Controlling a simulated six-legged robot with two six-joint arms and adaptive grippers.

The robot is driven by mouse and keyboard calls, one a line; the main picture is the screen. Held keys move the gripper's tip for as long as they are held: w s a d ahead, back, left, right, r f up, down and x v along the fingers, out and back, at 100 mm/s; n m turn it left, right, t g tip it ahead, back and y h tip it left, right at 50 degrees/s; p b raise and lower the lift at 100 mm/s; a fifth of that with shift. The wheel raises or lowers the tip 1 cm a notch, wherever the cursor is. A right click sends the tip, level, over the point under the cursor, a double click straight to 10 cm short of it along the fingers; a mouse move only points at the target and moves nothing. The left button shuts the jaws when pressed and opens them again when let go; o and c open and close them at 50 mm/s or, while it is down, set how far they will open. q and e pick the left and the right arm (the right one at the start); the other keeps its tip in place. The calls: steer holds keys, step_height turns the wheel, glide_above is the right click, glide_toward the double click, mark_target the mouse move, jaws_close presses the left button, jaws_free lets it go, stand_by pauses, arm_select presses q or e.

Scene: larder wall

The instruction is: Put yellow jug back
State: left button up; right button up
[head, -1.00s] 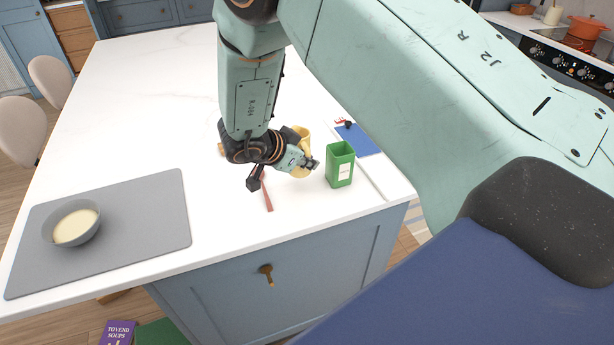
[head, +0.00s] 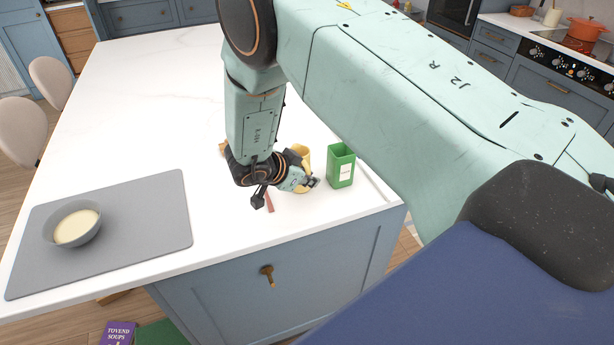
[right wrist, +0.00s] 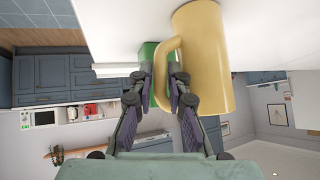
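The yellow jug (head: 303,156) is at the right end of the white island counter, partly hidden behind my right gripper (head: 314,182). In the right wrist view the jug (right wrist: 205,58) appears large and upside down, because that camera is inverted. Its handle (right wrist: 163,62) lies between the two fingers of my right gripper (right wrist: 161,76), which are closed about it. I cannot tell whether the jug's base touches the counter. My left gripper is not in view.
A green open-topped box (head: 341,166) stands just right of the jug. A grey mat (head: 150,215) with a bowl (head: 75,228) is at left. The middle of the white counter (head: 150,110) is clear.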

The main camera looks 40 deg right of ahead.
steer(key=o, duration=0.3)
steer(key=shift+d, duration=0.1)
steer(key=shift+r, duration=0.2)
